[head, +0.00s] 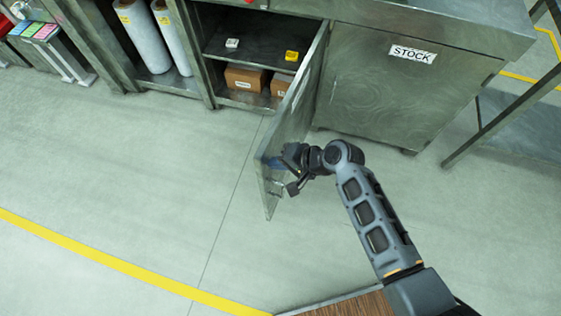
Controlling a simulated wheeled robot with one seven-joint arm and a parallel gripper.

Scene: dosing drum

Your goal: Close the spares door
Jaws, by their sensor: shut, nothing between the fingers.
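A grey metal door (305,88) stands wide open, swung out from an open cabinet compartment and hinged on the compartment's right side. No spares label is readable on it. My gripper (284,172) is at the door's outer free end, on its right-hand face, the side toward the STOCK door. The fingers are small and partly dark against the door, and I cannot tell whether they touch it. My gripper is shut and empty.
The compartment holds a white item (232,43), a yellow item (291,56) and cardboard boxes (245,78). A closed door labelled STOCK (385,95) is to the right. White rolls (143,38) stand at left. The floor (170,170) left of the door is clear.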

